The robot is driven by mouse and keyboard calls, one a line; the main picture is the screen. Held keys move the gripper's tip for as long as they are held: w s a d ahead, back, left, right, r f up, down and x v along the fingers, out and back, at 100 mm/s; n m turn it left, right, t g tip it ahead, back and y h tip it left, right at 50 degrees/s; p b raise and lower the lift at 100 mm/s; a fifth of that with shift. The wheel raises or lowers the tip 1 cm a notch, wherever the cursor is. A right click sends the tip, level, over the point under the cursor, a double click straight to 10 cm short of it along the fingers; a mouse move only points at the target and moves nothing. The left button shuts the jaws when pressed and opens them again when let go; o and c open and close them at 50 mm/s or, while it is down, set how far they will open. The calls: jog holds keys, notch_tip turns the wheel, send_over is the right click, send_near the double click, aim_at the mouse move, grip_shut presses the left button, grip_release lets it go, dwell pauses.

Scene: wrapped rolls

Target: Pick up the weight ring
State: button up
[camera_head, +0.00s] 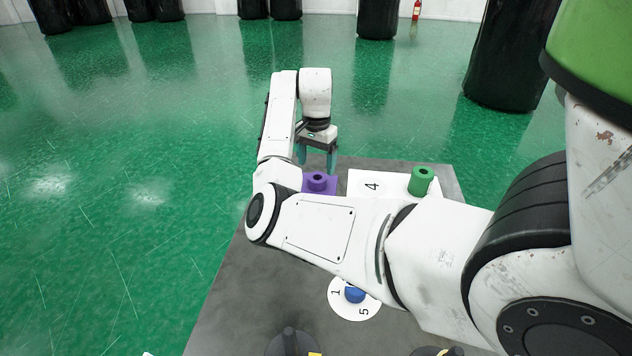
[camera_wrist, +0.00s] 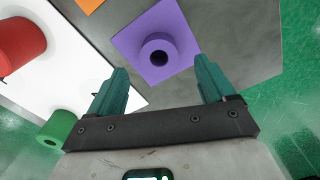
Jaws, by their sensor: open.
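Several ring-like rolls are in view, and I cannot tell which is the weight ring. A purple roll with a dark hole (camera_head: 318,181) stands on a purple square in the head view. It also shows ahead of the fingers in the wrist view (camera_wrist: 160,48), upright on its square. My gripper (camera_head: 317,158) hangs above the table's far edge, just behind and above the purple roll. Its teal fingers (camera_wrist: 161,82) are apart and nothing is between them. A green roll with a hole (camera_head: 422,181) stands on a white sheet to the right. A blue roll (camera_head: 355,294) is on a white disc, partly hidden by my arm.
The dark grey table (camera_head: 225,310) is partly covered by my arm. A red roll (camera_wrist: 18,45) lies at the left of the wrist view, by the white sheet (camera_wrist: 75,65). A dark cone-like object (camera_head: 288,342) is at the front. Black pillars stand far back on the green floor.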

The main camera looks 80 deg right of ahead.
aim_at(317, 174)
jog(key=shift+s+d+f+p, duration=0.1)
jog(key=shift+f+p, duration=0.25)
jog(key=shift+f, duration=2.35)
jog(key=c, duration=1.2)
jog(key=shift+r, duration=0.15)
jog(key=shift+c, duration=0.2)
